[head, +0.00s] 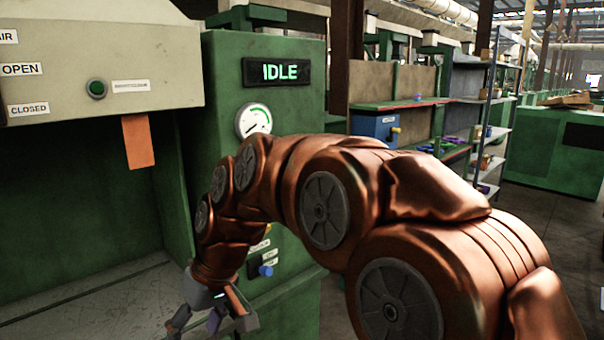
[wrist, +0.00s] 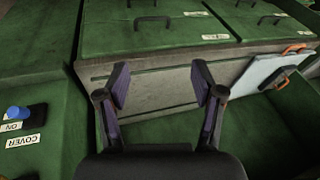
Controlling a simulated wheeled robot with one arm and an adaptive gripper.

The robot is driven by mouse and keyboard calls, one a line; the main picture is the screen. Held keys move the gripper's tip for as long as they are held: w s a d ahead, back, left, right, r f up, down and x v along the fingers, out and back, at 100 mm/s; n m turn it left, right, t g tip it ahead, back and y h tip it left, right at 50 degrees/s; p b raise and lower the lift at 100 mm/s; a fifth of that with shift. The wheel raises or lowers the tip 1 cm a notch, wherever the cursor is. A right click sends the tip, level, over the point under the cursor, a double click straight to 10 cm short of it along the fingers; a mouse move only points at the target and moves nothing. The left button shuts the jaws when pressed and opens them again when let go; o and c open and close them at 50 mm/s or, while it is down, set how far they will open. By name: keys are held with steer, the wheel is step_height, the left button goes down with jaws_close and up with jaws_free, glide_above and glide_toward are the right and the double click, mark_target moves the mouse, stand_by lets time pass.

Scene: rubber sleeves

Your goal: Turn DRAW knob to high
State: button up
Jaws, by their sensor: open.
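I cannot make out a knob labelled DRAW in either view; my arm covers part of the green panel (head: 300,268). A blue knob (head: 266,270) shows low on that panel, just right of my wrist. A blue knob also shows at the left edge of the wrist view (wrist: 17,112), beside labels reading ON and COVER. My gripper (head: 195,325) is open and empty, low in front of the machine, left of the blue knob. In the wrist view my gripper (wrist: 161,82) has its fingers spread wide with nothing between them.
The panel carries a lit IDLE display (head: 277,72) and a round gauge (head: 254,121). A green button (head: 96,89) and an orange tag (head: 138,141) are to the left. The wrist view shows green lids with handles (wrist: 153,22) and a pale board (wrist: 272,68).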

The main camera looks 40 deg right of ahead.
steer(key=w+d+r+t+b, duration=0.2)
steer(key=w+d+r+t, duration=0.3)
steer(key=w+d, duration=0.45)
steer(key=w+d+r+t, duration=0.1)
steer(key=d+r, duration=0.1)
steer(key=d, duration=0.3)
steer(key=w+d+r+t+b, duration=0.1)
steer(key=w+d+r, duration=0.1)
steer(key=d, duration=0.4)
steer(key=w+d+r+t+b, duration=0.1)
steer(key=w+d+r, duration=0.1)
steer(key=d, duration=0.4)
steer(key=shift+d+r+m+h, duration=0.15)
steer(key=shift+r+h, duration=0.05)
steer(key=shift+r, duration=0.25)
steer(key=shift+d+r+m+h, duration=0.1)
steer(key=shift+r+m+h, duration=0.1)
steer(key=shift+r, duration=0.25)
steer(key=s+d+r+t+h+b, duration=0.1)
steer(key=s+d+r+t, duration=0.1)
steer(key=d, duration=0.6)
steer(key=s+d+r+t+h+b, duration=0.1)
steer(key=d+r+h, duration=0.15)
steer(key=d, duration=0.55)
steer(key=p+x, duration=0.1)
steer(key=x, duration=0.6)
steer(key=shift+a+y, duration=0.2)
steer(key=shift+y, duration=0.15)
steer(key=shift+m, duration=0.25)
steer(key=shift+c, duration=0.3)
